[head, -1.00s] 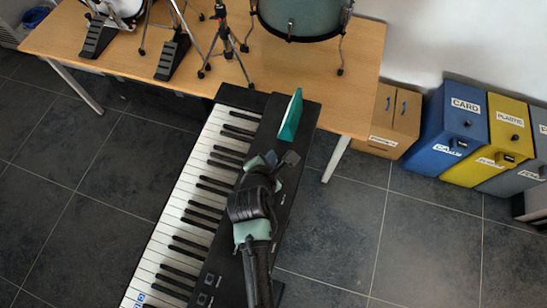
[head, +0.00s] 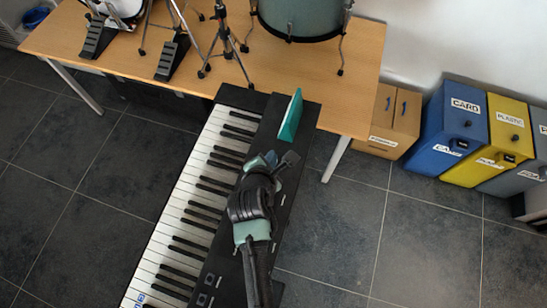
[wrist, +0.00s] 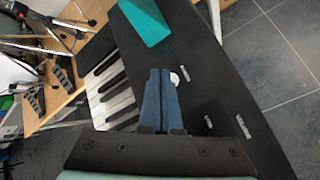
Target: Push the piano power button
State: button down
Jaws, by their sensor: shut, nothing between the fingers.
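The black electric piano (head: 262,130) runs diagonally from the table edge toward the bottom of the head view, its white and black keys on the left. My gripper (head: 266,159) is over the black panel right of the keys. In the wrist view my gripper (wrist: 160,72) shows its two blue fingers shut together, with nothing between them. A small white round mark (wrist: 174,78) shows on the panel just right of the fingertips. I cannot tell whether it is the power button, nor whether the fingertips touch the panel.
A teal upright piece (head: 291,116) stands on the piano's far end. Behind it is a wooden table (head: 180,70) with drums and pedals. A cardboard-coloured cabinet (head: 390,122), a blue bin (head: 450,125) and a yellow bin (head: 497,145) stand right. The tiled floor between is clear.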

jog(key=shift+f, duration=0.1)
dwell(0.5)
jog(key=shift+f, duration=0.4)
jog(key=shift+f, duration=0.15)
dwell(0.4)
jog(key=shift+r+p, duration=0.65)
jog(key=shift+p, duration=0.05)
notch_tip(320, 180, up, 6)
jog(key=p, duration=0.6)
dwell(0.4)
